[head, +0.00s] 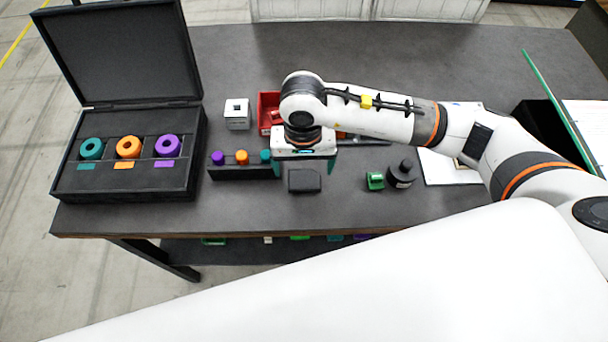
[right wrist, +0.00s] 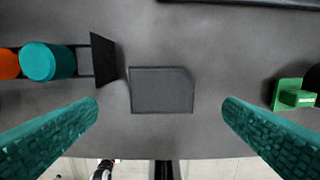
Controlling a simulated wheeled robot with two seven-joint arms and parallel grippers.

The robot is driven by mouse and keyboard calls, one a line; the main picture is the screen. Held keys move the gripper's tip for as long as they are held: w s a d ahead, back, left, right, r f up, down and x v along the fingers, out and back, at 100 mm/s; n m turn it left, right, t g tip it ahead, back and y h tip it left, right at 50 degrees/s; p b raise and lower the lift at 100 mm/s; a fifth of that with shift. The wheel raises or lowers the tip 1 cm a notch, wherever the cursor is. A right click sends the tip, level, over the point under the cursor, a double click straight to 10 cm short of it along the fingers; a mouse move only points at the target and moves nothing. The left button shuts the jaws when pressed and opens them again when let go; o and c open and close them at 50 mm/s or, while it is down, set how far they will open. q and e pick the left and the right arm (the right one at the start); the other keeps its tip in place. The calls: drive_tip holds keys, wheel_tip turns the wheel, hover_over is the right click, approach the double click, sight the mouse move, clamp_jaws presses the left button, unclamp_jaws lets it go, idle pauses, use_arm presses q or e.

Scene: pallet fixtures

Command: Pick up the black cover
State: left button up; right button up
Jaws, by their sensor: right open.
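The black cover (head: 304,181) is a small dark block with one cut corner, lying on the dark table near its front edge. In the right wrist view the cover (right wrist: 162,90) lies flat, centred between my fingers. My right gripper (head: 304,168) is over the cover, pointing down. Its two teal fingers (right wrist: 160,118) are wide apart on either side of the cover, not touching it, and nothing is between them but the view of the cover below. My left gripper is not in view.
A black rack (head: 245,172) with purple, orange and teal pegs stands just left of the cover. A green block (head: 375,181) and a black bottle (head: 401,174) stand to the right. An open black case (head: 125,185) with coloured rings is at the left. A red bin (head: 268,101) is behind.

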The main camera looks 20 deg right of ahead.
sight(304, 180)
drive_tip(key=shift+s+f+p, duration=0.1)
drive_tip(key=shift+f+p, duration=0.25)
drive_tip(key=shift+p, duration=0.05)
wheel_tip(304, 180, down, 4)
drive_tip(key=shift+d+r+p, duration=0.15)
drive_tip(key=shift+r+p, duration=0.05)
drive_tip(key=shift+p, duration=0.6)
drive_tip(key=shift+f, duration=0.4)
drive_tip(key=shift+c, duration=0.5)
drive_tip(key=c, duration=1)
drive_tip(key=shift+o, duration=0.2)
drive_tip(key=shift+r, duration=0.1)
